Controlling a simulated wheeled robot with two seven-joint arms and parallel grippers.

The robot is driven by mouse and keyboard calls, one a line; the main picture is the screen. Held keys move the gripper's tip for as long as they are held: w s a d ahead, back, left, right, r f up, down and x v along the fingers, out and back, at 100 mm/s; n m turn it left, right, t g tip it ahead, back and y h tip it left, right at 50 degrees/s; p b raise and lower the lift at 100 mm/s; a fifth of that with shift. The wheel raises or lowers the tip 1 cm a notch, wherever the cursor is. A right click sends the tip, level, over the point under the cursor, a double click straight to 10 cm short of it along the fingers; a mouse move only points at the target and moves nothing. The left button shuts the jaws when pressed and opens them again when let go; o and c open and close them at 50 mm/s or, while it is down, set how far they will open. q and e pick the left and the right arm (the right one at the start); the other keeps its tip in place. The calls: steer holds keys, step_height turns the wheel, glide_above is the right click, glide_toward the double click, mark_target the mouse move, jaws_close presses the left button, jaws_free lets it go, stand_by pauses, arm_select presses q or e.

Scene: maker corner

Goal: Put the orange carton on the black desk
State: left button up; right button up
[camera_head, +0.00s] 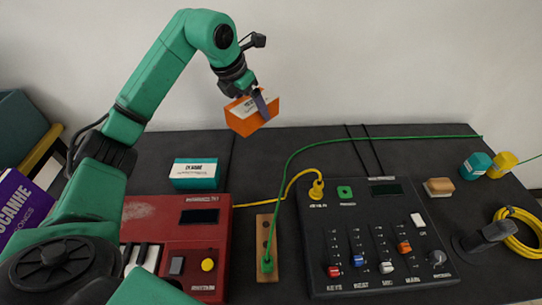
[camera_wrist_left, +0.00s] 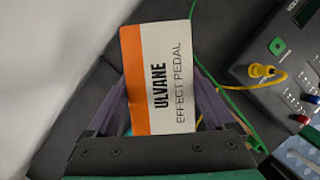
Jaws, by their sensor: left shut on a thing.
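The orange carton (camera_head: 250,114) has a white label and is held in the air above the back part of the black desk (camera_head: 290,146). My left gripper (camera_head: 260,101) is shut on the carton. In the left wrist view the carton (camera_wrist_left: 160,75) reads "ULVANE EFFECT PEDAL" and sits between the purple fingers of the gripper (camera_wrist_left: 164,105). The black desk (camera_wrist_left: 80,95) shows below it there. My right gripper is in neither view.
A teal carton (camera_head: 195,173) lies behind the red keyboard (camera_head: 180,225). The back middle desk is mostly bare.

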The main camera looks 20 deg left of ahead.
mark_target(240, 131)
arm_select(q)
step_height(240, 131, down, 16)
steer(key=shift+f, duration=0.2)
steer(key=o, duration=1.4)
steer(key=shift+f, duration=0.1)
steer(key=shift+r, duration=0.3)
steer(key=v, duration=1.1)
steer(key=shift+s+a+r, duration=0.15)
steer(key=shift+s+r, duration=0.1)
steer(key=shift+r, duration=0.05)
